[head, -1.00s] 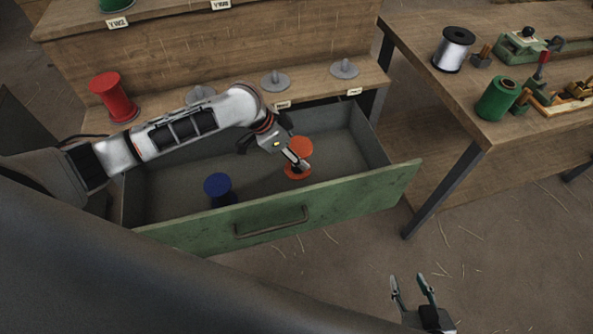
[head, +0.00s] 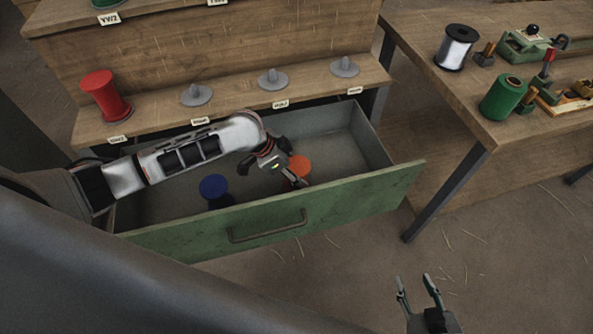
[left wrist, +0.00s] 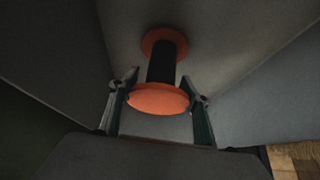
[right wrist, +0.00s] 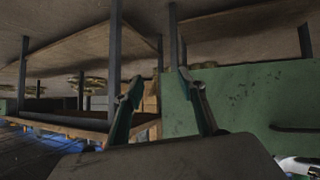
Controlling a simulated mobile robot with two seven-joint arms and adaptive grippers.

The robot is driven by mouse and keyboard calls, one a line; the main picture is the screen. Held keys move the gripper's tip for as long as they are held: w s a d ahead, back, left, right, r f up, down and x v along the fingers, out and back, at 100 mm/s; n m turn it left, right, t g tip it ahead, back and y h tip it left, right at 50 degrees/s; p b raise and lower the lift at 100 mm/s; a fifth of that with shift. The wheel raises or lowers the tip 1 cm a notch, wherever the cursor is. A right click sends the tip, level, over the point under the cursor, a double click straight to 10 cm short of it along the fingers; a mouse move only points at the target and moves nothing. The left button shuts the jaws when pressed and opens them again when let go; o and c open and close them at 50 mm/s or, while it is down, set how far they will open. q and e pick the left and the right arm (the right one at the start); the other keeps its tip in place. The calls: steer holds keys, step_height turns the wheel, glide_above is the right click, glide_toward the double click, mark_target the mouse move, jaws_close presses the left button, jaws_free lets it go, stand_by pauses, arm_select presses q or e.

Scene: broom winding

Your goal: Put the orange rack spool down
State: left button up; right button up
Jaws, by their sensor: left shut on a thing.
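The orange rack spool (head: 299,166) has orange flanges and a dark core. It is inside the open green drawer (head: 270,228), towards its right part. My left gripper (head: 290,174) reaches down into the drawer and is shut on the spool. In the left wrist view the fingers (left wrist: 161,82) lie on both sides of the spool (left wrist: 160,98), by its near flange. The far flange is close to the grey drawer floor; I cannot tell whether it touches. My right gripper (head: 413,279) is open and empty, outside the drawer, and also shows in the right wrist view (right wrist: 161,77).
A blue spool (head: 214,187) stands in the drawer left of the orange one. The shelf above holds a red spool (head: 106,96) and several empty grey pegs (head: 273,79). A workbench (head: 440,95) with a silver spool (head: 456,48) and a green spool (head: 503,97) stands right.

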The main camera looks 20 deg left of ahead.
arm_select(q)
steer(key=shift+f, duration=0.15)
steer(key=o, duration=1.1)
steer(key=p+v, duration=0.2)
steer(key=v, duration=0.5)
steer(key=shift+w+a+r, duration=0.1)
steer(key=shift+r, duration=0.3)
steer(key=shift+p+v, duration=0.6)
steer(key=shift+v, duration=1.7)
arm_select(e)
steer(key=shift+s+a+r, duration=0.45)
steer(key=shift+s+r, duration=0.15)
steer(key=shift+r, duration=0.2)
